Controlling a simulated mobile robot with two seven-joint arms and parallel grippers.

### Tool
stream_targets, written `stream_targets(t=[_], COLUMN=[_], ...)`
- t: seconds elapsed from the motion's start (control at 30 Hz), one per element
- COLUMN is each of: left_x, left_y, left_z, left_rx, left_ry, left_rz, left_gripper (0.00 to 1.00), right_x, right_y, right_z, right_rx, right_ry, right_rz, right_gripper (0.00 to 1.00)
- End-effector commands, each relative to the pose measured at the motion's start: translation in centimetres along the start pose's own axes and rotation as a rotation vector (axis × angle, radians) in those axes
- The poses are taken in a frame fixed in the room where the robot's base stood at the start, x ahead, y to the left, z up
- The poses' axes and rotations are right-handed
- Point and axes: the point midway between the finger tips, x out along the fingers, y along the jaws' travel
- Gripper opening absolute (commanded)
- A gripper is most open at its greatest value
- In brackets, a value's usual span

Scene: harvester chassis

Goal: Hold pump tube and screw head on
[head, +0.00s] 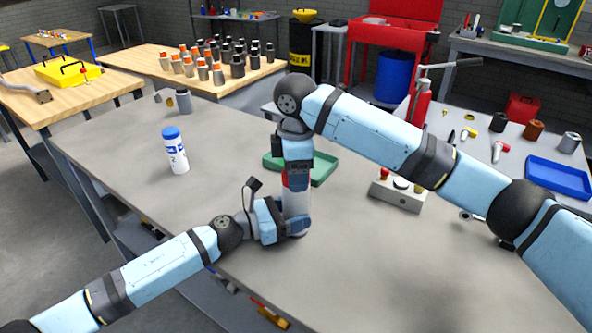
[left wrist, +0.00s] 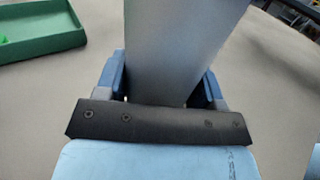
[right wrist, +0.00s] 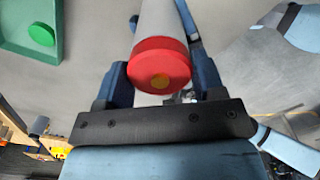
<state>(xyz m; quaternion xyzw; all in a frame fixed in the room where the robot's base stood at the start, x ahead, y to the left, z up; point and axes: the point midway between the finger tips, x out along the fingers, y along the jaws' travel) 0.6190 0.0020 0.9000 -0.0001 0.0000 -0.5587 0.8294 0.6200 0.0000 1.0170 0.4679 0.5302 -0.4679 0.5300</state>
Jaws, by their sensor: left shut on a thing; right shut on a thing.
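The pump tube is a grey cylinder standing upright on the table (head: 298,213); it fills the middle of the left wrist view (left wrist: 180,50). My left gripper (head: 280,220) is shut around the tube's side, low down. The pump head is red with a yellow centre in the right wrist view (right wrist: 160,68) and sits at the tube's end. My right gripper (head: 297,178) comes from above and is shut on the red head, with a finger at each side. In the head view my right gripper hides most of the head. Whether the threads are engaged cannot be seen.
A green tray (head: 325,168) lies just behind the grippers; a green disc (right wrist: 42,34) is in it. A white bottle with a blue cap (head: 176,152) stands at left. A grey box with buttons (head: 398,194) stands at right. The table's front right is clear.

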Motion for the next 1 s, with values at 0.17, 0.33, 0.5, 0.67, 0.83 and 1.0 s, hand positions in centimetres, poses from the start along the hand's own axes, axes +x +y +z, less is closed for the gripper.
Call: stream_targets(t=[0.17, 0.33, 0.5, 0.67, 0.83, 1.0], left_x=[0.01, 0.01, 0.01, 0.01, 0.01, 0.01], left_y=[-0.04, -0.04, -0.04, -0.04, -0.04, -0.04], left_z=[-0.04, -0.04, -0.03, -0.04, -0.03, -0.03], left_rx=[0.000, 0.000, 0.000, 0.000, 0.000, 0.000], left_ry=[0.000, 0.000, 0.000, 0.000, 0.000, 0.000], left_rz=[-0.001, -0.001, -0.001, -0.001, -0.001, -0.001], left_gripper=[0.00, 0.00, 0.00, 0.00, 0.00, 0.00], right_x=[0.08, 0.11, 0.09, 0.08, 0.08, 0.08], right_y=[-0.04, -0.07, -0.03, 0.00, 0.01, 0.01], right_z=[-0.10, -0.12, -0.08, 0.01, 0.01, 0.00], right_rx=[0.435, 0.860, 1.287, 1.625, 1.730, 1.727], right_ry=[0.002, 0.002, 0.001, -0.001, 0.000, 0.000], right_rz=[-0.002, -0.004, -0.002, 0.001, 0.001, 0.001], right_gripper=[0.34, 0.34, 0.34, 0.34, 0.34, 0.88])
